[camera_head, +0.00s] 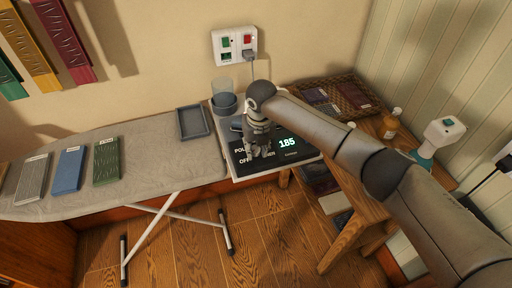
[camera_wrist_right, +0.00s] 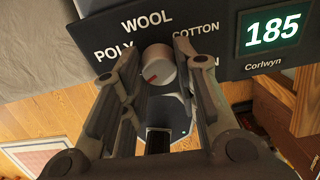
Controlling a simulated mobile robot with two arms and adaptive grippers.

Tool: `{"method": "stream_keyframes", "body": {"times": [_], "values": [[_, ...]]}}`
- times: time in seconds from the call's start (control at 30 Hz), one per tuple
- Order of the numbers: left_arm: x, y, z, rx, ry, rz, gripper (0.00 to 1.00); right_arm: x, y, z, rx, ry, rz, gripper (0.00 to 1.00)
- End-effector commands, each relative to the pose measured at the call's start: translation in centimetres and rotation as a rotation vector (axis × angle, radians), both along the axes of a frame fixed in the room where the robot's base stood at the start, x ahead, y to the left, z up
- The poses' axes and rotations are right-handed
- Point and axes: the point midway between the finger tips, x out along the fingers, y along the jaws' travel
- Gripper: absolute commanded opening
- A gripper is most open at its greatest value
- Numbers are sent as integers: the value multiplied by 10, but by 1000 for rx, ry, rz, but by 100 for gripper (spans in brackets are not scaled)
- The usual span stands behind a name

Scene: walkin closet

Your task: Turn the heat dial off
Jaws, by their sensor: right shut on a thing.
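The heat dial (camera_wrist_right: 160,66) is a round silver-grey knob on the front of a dark control panel (camera_wrist_right: 222,38). A red mark on its face sits toward the lower left in the right wrist view. WOOL, POLY and COTTON are legible around it; another label is partly covered by a finger. In the head view, OFF shows at the panel's lower left. The green display (camera_wrist_right: 272,29) reads 185. My right gripper (camera_head: 258,152) is at the panel, its fingers (camera_wrist_right: 158,74) on either side of the dial, shut on it. My left gripper is out of view.
A wall socket plate (camera_head: 234,45) is behind the panel. At right, a wooden table (camera_head: 365,125) bears a wicker basket (camera_head: 348,87) and an amber bottle (camera_head: 390,123).

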Motion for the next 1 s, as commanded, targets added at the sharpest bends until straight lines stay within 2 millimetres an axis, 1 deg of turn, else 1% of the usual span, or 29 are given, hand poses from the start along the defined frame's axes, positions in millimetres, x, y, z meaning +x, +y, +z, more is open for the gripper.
{"method": "stream_keyframes", "body": {"times": [0.2,0.63,0.67,0.8,0.83,1.0], "values": [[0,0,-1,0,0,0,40,0,1,0,-12,-4,46,4],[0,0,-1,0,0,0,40,0,0,0,-15,-4,54,4],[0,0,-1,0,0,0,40,0,0,0,-15,-4,53,29],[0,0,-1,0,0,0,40,0,0,0,-15,-4,53,47],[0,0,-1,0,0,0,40,0,0,0,-15,-4,53,49],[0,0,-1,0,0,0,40,0,0,0,-14,-4,52,49]]}}
